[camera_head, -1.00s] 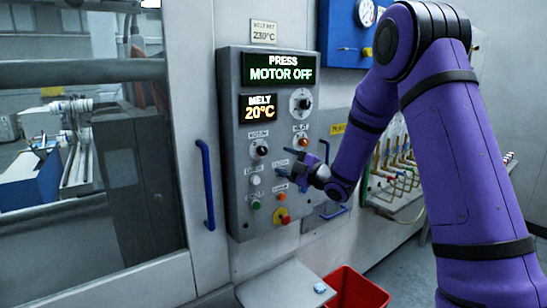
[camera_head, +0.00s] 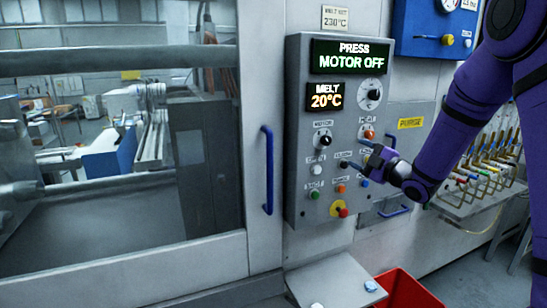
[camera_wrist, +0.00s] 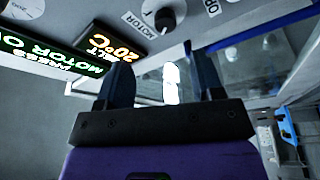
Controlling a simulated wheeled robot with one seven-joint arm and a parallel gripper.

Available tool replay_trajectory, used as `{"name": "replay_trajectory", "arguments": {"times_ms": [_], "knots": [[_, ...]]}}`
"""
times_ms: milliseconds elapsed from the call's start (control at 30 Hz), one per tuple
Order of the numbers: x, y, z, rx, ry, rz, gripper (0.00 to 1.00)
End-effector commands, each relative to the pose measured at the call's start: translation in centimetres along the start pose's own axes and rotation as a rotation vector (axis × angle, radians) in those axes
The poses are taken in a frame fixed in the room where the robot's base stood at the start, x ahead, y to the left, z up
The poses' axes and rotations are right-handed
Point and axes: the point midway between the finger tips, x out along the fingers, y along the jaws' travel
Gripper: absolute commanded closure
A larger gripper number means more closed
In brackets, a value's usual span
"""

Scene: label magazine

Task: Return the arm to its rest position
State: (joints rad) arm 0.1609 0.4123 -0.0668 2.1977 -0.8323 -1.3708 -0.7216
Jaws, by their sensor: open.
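My purple arm comes in from the right in the head view. My gripper (camera_head: 371,160) is in front of the lower right part of the grey control panel (camera_head: 298,130), close to its buttons; I cannot tell whether it touches any. In the wrist view my gripper (camera_wrist: 165,75) shows two dark fingers spread apart with nothing between them. The panel's displays (camera_head: 349,57) read "PRESS MOTOR OFF" and "MELT 20°C". A black knob (camera_wrist: 166,20) on the panel shows at the top of the wrist view.
A blue door handle (camera_head: 268,170) stands left of the panel, beside a large window. A red bin (camera_head: 407,290) and a grey sloped plate (camera_head: 335,282) are below. A rack of coloured valves (camera_head: 490,165) and a blue gauge box (camera_head: 425,30) are at the right.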

Motion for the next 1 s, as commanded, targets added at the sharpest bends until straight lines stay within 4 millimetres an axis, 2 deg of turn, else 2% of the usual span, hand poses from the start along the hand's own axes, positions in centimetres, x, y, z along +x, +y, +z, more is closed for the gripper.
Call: {"name": "replay_trajectory", "arguments": {"times_ms": [167, 267, 533, 767, 1000], "knots": [[-0.6, 3.2, -1.6, 0.051, -0.187, -0.032, 0.39], [-1.6, 4.8, -2.5, 0.105, -0.310, -0.044, 0.39], [-6.4, 7.7, -5.7, 0.303, -0.625, -0.051, 0.39], [-12.3, 8.2, -9.6, 0.525, -0.870, -0.046, 0.39], [-19.4, 6.5, -14.9, 0.788, -1.095, -0.057, 0.39]]}}
